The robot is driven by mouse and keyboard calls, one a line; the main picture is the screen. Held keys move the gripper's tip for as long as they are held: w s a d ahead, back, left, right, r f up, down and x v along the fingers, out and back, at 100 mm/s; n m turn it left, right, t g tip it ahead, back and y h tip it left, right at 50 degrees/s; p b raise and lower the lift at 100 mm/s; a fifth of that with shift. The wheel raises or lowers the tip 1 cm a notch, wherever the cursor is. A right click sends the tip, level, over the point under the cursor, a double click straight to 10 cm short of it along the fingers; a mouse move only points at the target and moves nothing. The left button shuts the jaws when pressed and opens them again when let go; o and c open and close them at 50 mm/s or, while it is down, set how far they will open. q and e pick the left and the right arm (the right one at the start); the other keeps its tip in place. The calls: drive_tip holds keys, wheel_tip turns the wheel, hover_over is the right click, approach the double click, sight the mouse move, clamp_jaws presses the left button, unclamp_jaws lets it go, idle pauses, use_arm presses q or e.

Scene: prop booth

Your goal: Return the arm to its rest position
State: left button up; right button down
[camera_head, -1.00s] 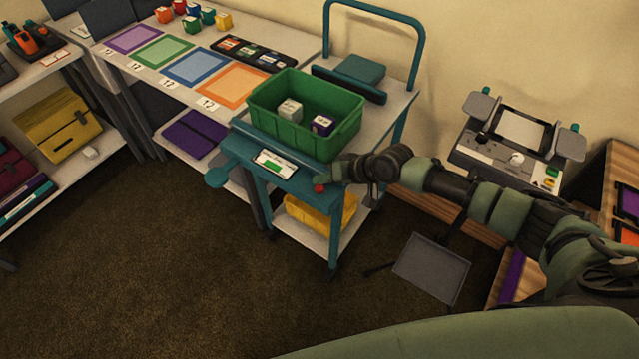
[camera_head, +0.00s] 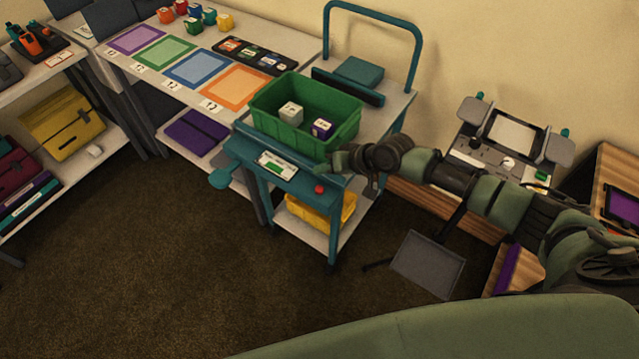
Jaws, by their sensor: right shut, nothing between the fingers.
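My right arm comes in from the right and reaches across to the teal cart (camera_head: 300,185). My right gripper (camera_head: 338,160) is shut and empty. It is in front of the right end of the green crate (camera_head: 300,125), above the cart's front ledge. I cannot tell whether it touches the crate. The red button (camera_head: 319,189) on the ledge shows clear of the fingers. My left gripper is not in view.
The green crate holds a white cube (camera_head: 290,111) and a purple cube (camera_head: 321,127). A table with coloured mats (camera_head: 195,68) stands behind left. A console (camera_head: 510,135) and a grey tray (camera_head: 427,264) are near my right arm. The carpet (camera_head: 150,270) at front left is clear.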

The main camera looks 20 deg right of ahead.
drive_tip(key=shift+f, duration=0.1)
idle(0.7)
drive_tip(key=s+a+f+n+g, duration=0.15)
drive_tip(key=s+a+n, duration=0.25)
drive_tip(key=s+a, duration=0.9)
drive_tip(key=s+d+r+m+g+h, duration=0.1)
drive_tip(key=s+d+r+h, duration=0.15)
drive_tip(key=s+d, duration=0.65)
drive_tip(key=s+d+r+m+g+h, duration=0.15)
drive_tip(key=s+d+h, duration=0.25)
drive_tip(key=s+d, duration=0.45)
wheel_tip(320, 180, down, 27)
drive_tip(key=s+a+b, duration=0.2)
drive_tip(key=s+d+f+n+g+b, duration=0.1)
drive_tip(key=s+d+f, duration=0.2)
drive_tip(key=s+f, duration=1.4)
wheel_tip(320, 180, down, 2)
drive_tip(key=shift+s+g, duration=0.3)
